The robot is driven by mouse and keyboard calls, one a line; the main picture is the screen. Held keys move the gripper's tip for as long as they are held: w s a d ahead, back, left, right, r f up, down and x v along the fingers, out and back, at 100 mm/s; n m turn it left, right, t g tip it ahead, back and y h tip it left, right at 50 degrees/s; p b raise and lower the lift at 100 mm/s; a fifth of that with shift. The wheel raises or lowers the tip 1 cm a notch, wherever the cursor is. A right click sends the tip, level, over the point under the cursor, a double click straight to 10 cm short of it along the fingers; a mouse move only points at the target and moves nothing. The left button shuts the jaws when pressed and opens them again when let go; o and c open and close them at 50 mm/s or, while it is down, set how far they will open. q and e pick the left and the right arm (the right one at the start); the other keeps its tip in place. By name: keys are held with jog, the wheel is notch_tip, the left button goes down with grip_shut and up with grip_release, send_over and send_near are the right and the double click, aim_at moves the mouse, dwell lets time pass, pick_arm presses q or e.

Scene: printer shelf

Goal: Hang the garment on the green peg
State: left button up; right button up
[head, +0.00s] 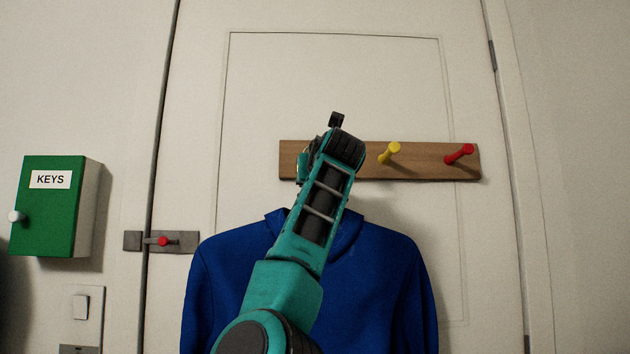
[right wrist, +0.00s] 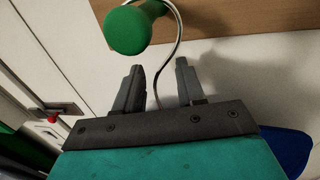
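The blue garment (head: 385,285) hangs upright in front of the door, below the wooden peg board, with my right arm across its middle. In the right wrist view, part of the garment (right wrist: 287,150) shows at the lower right. The green peg (right wrist: 135,29) is close ahead of my right gripper (right wrist: 158,78); the arm hides it in the head view. A thin metal hanger hook (right wrist: 178,45) curves beside the peg's head towards its stem, and its top is cut off. Its wire runs down between the two fingers, which stand apart. My left gripper is out of view.
The board (head: 425,168) also carries a yellow peg (head: 390,152) and a red peg (head: 459,153) to the right. A green key box (head: 50,215) is on the left wall. A latch (head: 175,241) sits at the door's left edge.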

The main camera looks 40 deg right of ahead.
jog(key=shift+f, duration=0.1)
jog(key=shift+s+a, duration=0.15)
jog(key=shift+s, duration=0.1)
jog(key=b+v, duration=0.2)
jog(key=v, duration=1)
jog(key=shift+s+b, duration=0.15)
jog(key=shift+b, duration=0.15)
